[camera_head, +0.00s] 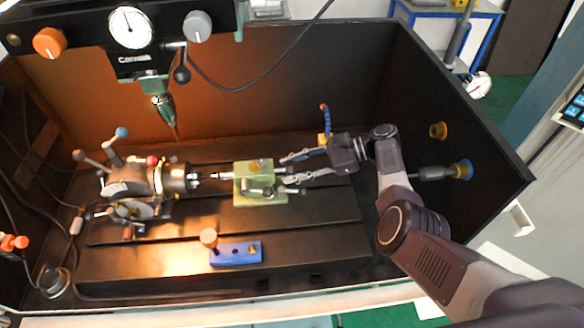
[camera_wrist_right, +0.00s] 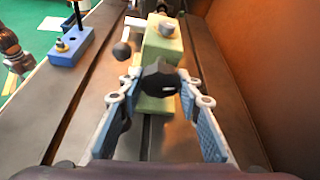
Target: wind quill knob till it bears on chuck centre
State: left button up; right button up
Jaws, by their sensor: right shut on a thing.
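The green tailstock (camera_head: 256,186) stands on the dark bed in the head view. Its bright quill (camera_head: 224,176) points left at the indexing chuck (camera_head: 176,179). The quill tip is close to the chuck centre; I cannot tell whether they touch. My right gripper (camera_head: 288,170) reaches in from the right at the tailstock's right end. In the right wrist view, its two fingers (camera_wrist_right: 156,88) are closed on either side of the black quill knob (camera_wrist_right: 160,76), with the green tailstock (camera_wrist_right: 160,48) behind it. My left gripper is not in view.
A blue block with an orange-topped post (camera_head: 236,253) sits on the bed in front of the tailstock. A drill head with a dial (camera_head: 131,28) hangs above left. An orange-and-blue hose (camera_head: 324,122) stands behind my gripper. Dark enclosure walls (camera_head: 300,60) surround the bed.

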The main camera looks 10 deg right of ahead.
jog(key=o, duration=0.9)
jog(key=shift+r, duration=5)
